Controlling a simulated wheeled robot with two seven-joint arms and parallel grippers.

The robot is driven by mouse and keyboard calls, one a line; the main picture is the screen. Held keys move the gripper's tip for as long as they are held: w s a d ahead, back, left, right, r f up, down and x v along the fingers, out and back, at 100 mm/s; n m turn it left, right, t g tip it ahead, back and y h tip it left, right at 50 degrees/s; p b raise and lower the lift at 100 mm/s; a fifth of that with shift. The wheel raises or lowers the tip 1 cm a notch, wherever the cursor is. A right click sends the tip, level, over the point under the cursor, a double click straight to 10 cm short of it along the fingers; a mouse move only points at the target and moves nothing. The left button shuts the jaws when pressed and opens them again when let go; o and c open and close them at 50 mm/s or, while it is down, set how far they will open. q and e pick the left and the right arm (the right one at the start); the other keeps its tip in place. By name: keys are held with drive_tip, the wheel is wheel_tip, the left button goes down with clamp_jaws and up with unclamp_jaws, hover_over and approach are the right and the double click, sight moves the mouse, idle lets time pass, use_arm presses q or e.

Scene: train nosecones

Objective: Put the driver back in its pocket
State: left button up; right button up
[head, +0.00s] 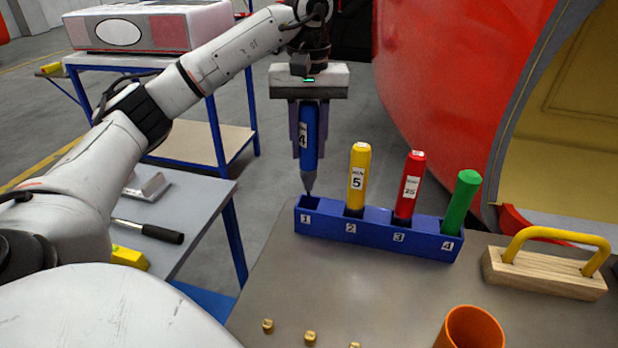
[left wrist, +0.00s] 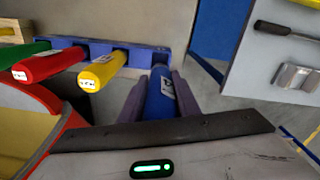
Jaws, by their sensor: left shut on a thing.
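My left gripper (head: 308,130) is shut on the blue driver (head: 309,146), which hangs upright with its dark tip down. The tip is just over the empty pocket marked 1 (head: 307,203) at the left end of the blue rack (head: 372,236). In the left wrist view the blue driver (left wrist: 160,97) sits between the fingers; its lower end is hard to see there. A yellow driver (head: 358,175) stands in pocket 2, a red one (head: 411,180) in pocket 3, and a green one (head: 465,195), leaning slightly, in pocket 4. My right gripper is not in view.
A wooden block with a yellow handle (head: 540,272) lies right of the rack. An orange cup (head: 472,328) and several small brass pieces (head: 310,337) are near the front. A side table with a black-handled tool (head: 150,231) stands left. The large red nosecone (head: 440,90) is behind.

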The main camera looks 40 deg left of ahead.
sight(309, 168)
use_arm(q)
drive_tip(key=shift+f+p, duration=0.3)
drive_tip(key=shift+f, duration=3.4)
drive_tip(key=o, duration=1.1)
drive_tip(key=shift+f, duration=0.1)
wheel_tip(309, 168, up, 12)
drive_tip(key=shift+d+r, duration=0.1)
drive_tip(key=shift+r, duration=0.1)
